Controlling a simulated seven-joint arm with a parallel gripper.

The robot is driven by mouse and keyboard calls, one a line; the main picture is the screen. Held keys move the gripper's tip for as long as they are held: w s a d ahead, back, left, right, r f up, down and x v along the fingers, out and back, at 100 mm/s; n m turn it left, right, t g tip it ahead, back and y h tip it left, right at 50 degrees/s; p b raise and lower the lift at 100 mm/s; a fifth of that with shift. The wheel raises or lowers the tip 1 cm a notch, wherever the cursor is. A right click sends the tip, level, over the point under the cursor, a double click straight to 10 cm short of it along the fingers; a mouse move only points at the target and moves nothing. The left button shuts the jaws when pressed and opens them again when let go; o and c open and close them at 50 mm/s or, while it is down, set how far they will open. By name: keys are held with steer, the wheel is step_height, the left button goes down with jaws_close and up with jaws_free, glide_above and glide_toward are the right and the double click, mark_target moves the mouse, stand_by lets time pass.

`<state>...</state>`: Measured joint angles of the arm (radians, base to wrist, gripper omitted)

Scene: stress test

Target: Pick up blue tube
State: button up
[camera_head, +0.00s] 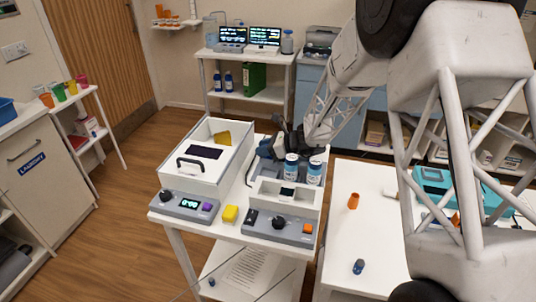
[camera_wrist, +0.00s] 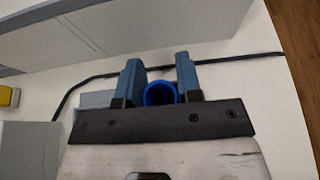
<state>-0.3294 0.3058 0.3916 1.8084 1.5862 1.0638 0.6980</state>
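In the wrist view a blue tube (camera_wrist: 160,93) shows as a round open rim between the two blue-grey fingers of my gripper (camera_wrist: 159,72). The rim about fills the gap between the fingers; I cannot tell whether they press on it. Its lower part is hidden by the gripper's dark plate. In the head view my gripper (camera_head: 283,141) is low over the back of the middle white table, just behind two blue-and-white bottles (camera_head: 291,167) (camera_head: 315,172). The tube cannot be made out there.
A black cable (camera_wrist: 92,79) runs beside the gripper. The right table (camera_head: 345,235) holds an orange cup (camera_head: 353,201) and a small dark-blue object (camera_head: 358,266).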

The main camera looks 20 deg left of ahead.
steer(key=c, duration=0.3)
steer(key=shift+r, duration=0.1)
step_height(320, 180, up, 10)
stand_by(0.6)
stand_by(0.5)
